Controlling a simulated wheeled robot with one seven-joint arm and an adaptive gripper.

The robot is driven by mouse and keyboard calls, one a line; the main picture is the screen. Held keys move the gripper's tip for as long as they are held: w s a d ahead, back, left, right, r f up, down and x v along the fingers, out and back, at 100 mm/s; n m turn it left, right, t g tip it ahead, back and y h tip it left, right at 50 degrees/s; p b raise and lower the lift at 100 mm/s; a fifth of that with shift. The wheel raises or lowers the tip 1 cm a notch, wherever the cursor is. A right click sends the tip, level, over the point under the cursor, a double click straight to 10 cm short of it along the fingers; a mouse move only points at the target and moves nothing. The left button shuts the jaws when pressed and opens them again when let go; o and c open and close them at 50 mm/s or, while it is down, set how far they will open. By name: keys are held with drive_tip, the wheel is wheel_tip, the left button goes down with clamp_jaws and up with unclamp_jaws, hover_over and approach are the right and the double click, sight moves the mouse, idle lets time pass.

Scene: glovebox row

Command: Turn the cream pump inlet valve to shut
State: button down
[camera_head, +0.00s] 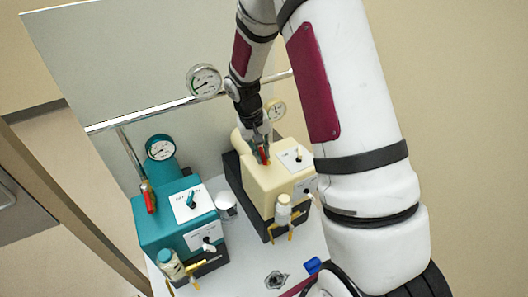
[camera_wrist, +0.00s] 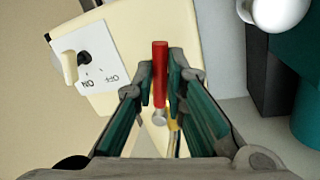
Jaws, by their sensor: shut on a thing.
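The cream pump (camera_head: 268,188) stands on the bench at centre in the head view, and its cream top fills the upper left of the wrist view (camera_wrist: 140,25). Its valve has a red lever (camera_wrist: 160,55) that runs up and down in the wrist view, from a silver pivot (camera_wrist: 159,118). My gripper (camera_wrist: 160,75) has a finger on each side of the lever and is shut on it. In the head view the lever's red (camera_head: 264,155) shows at the fingertips of my gripper (camera_head: 261,145); the valve body is mostly hidden there.
A teal pump (camera_head: 165,232) with its own red lever (camera_head: 149,199) stands at left. A white switch plate (camera_wrist: 87,70) with a cream knob is beside the lever. Gauges and a rail (camera_head: 140,119) stand behind. A jar (camera_head: 226,203) sits between the pumps.

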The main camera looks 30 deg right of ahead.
drive_tip(key=shift+w+a+m+g+b, duration=0.25)
drive_tip(key=shift+a+m+b, duration=0.25)
drive_tip(key=shift+m, duration=0.45)
drive_tip(key=shift+w+a+m+g+b, duration=0.15)
drive_tip(key=shift+w+a+m+b, duration=0.25)
drive_tip(key=shift+m, duration=0.55)
drive_tip(key=shift+a, duration=0.1)
drive_tip(key=c, duration=1.6)
unclamp_jaws()
drive_tip(key=shift+c, duration=0.2)
drive_tip(key=s+v, duration=0.1)
drive_tip(key=v, duration=0.6)
drive_tip(key=shift+w+r, duration=0.3)
drive_tip(key=shift+w, duration=0.2)
